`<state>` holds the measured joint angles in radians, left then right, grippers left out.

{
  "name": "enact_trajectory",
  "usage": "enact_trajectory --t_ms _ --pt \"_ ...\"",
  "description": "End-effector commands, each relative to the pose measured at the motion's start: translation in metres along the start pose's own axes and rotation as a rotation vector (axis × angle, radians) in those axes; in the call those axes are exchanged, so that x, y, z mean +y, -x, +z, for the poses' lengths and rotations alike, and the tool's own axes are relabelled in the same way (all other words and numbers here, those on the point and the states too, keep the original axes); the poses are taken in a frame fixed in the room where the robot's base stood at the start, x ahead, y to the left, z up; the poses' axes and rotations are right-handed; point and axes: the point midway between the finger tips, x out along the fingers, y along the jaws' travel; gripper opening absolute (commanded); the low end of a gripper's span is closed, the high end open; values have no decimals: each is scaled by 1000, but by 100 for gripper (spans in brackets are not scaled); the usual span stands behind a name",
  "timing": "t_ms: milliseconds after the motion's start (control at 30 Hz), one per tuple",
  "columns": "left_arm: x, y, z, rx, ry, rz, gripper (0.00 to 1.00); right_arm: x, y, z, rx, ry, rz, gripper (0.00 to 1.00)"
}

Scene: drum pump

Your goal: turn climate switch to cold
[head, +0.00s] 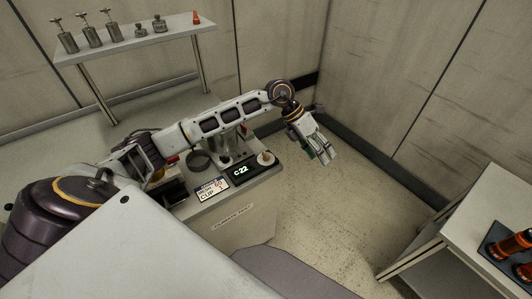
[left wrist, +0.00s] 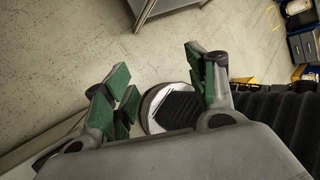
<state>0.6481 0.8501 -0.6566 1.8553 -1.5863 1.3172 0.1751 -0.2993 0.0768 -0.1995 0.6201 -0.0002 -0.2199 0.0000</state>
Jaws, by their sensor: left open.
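A low console (head: 250,182) stands left of centre in the head view. Its top carries a black display (head: 241,170) reading "C-22" and a pale round knob (head: 266,158) on a dark base. I cannot tell which part is the climate switch or which way it is set. My left gripper (head: 325,153) is to the right of the knob, apart from it, pointing down over open floor. In the left wrist view the left gripper (left wrist: 158,82) has its green-padded fingers spread with nothing held between them. My right gripper is not in view.
A label panel (head: 212,190) sits beside the display. My left arm passes over the console's back and hides part of it. A shelf (head: 140,44) with several metal vessels stands at the back left. A table (head: 480,222) with orange-and-black items is at the right. Floor between is clear.

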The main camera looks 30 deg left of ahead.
Motion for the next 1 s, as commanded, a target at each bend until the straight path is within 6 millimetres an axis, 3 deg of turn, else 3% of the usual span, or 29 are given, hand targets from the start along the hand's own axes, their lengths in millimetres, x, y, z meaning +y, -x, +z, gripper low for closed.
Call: enact_trajectory --t_ms 300,500,700,1000 --pt "79 66 -30 215 14 337 57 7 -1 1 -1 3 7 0" --pt "115 115 -48 325 63 515 57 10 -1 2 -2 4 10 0" --pt "128 140 -56 374 93 596 57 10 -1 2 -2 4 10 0" --pt "129 141 -57 379 96 602 57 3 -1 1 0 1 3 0"
